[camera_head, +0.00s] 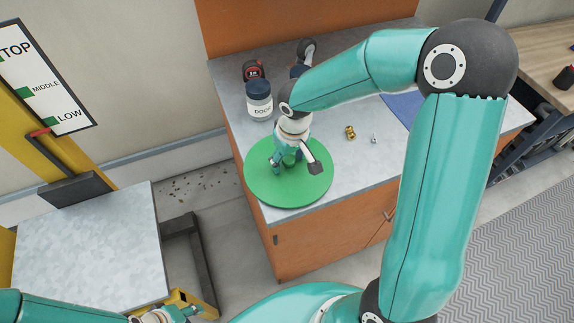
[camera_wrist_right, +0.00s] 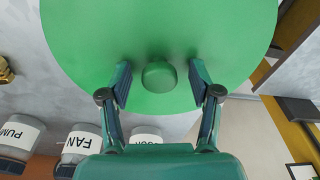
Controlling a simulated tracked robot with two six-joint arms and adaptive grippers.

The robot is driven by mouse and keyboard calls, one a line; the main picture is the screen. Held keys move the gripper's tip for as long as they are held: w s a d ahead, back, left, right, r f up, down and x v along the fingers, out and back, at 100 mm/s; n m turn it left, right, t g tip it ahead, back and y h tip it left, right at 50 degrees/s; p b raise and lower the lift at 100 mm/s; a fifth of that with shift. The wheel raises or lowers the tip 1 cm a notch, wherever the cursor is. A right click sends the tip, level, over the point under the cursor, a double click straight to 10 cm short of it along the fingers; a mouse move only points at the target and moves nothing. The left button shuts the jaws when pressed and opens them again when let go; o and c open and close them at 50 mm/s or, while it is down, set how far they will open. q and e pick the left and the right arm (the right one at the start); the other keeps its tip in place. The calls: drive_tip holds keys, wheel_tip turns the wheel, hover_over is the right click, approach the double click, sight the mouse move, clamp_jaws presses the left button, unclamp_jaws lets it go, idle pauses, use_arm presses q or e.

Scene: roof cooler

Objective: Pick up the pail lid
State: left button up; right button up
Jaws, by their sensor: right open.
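The pail lid is a flat round green disc (camera_head: 262,193) lying on the grey counter top, reaching its front left corner. In the right wrist view the lid (camera_wrist_right: 225,35) fills the upper middle, with a short green knob (camera_wrist_right: 158,78) on it. My right gripper (camera_head: 297,166) is over the lid, open. Its two fingers stand either side of the knob in the wrist view (camera_wrist_right: 160,72), with gaps on both sides. The gripper hides the knob in the head view. My left gripper (camera_head: 183,314) shows only partly at the bottom edge.
A dark-capped labelled jar (camera_head: 259,100) stands behind the lid. Several labelled jars, including one marked FAN (camera_wrist_right: 83,143), show in the wrist view. Small brass fitting (camera_head: 350,132) lies right of the lid. A grey-topped platform (camera_head: 85,250) is at left, beside a yellow post.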

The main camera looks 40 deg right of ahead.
clamp_jaws()
idle(0.3)
